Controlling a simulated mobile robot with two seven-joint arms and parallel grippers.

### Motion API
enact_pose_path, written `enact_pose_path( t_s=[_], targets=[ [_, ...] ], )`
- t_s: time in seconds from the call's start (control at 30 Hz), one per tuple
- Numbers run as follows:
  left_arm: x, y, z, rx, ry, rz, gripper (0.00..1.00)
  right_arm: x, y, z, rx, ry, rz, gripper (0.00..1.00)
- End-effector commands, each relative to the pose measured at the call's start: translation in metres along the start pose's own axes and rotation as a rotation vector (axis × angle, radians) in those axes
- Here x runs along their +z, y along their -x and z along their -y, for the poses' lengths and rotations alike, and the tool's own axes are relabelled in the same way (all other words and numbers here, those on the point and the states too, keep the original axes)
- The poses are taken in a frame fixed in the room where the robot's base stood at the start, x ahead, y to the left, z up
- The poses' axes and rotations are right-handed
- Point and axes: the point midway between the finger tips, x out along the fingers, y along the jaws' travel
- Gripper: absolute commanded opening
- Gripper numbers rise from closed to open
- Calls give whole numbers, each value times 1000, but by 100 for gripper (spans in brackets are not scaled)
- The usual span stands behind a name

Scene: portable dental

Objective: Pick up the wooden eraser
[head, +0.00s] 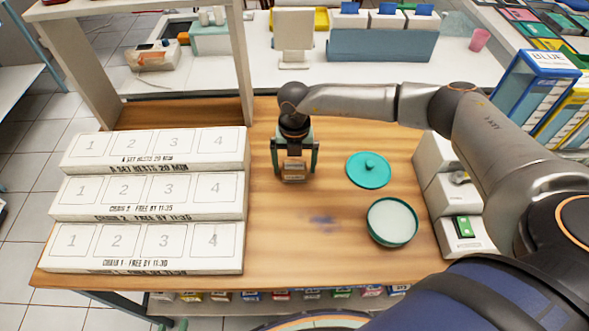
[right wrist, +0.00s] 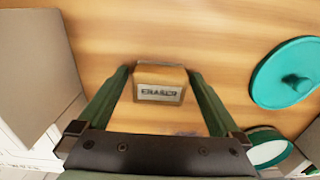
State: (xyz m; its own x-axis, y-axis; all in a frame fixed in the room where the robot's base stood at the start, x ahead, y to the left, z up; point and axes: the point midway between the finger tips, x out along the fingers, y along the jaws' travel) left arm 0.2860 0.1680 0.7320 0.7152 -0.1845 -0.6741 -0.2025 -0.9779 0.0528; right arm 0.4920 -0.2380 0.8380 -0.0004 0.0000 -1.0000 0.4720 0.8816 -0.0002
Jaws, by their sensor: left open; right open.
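The wooden eraser (head: 293,171) is a small brown block with a pale label reading "ERASER". It lies on the wooden tabletop, right of the stepped white rack. My right gripper (head: 295,169) is open above it, pointing down, with one green finger on each side. In the right wrist view the eraser (right wrist: 160,83) shows between the tips of the open gripper (right wrist: 160,73). A narrow gap shows on each side, so the fingers appear not to touch it. My left gripper is in neither view.
The stepped white rack (head: 152,150) with numbered panels fills the table's left side. A teal lid (head: 369,170) and an open teal round dish (head: 391,221) stand to the right. White stepped boxes (head: 448,195) edge the table's right. Bare wood lies in front of the eraser.

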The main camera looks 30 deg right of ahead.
Motion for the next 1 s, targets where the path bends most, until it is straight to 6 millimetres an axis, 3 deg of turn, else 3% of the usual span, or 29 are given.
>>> enact_pose_path(
  t_s=[0.1,0.77,1.0],
  targets=[
    [0,0,0,0,0,-1,50,0,0,0,0,0,0,98],
    [0,0,0,0,0,-1,50,0,1,0,0,-1,0,24],
    [0,0,0,0,0,-1,50,0,1,0,0,-1,0,22]
  ],
)
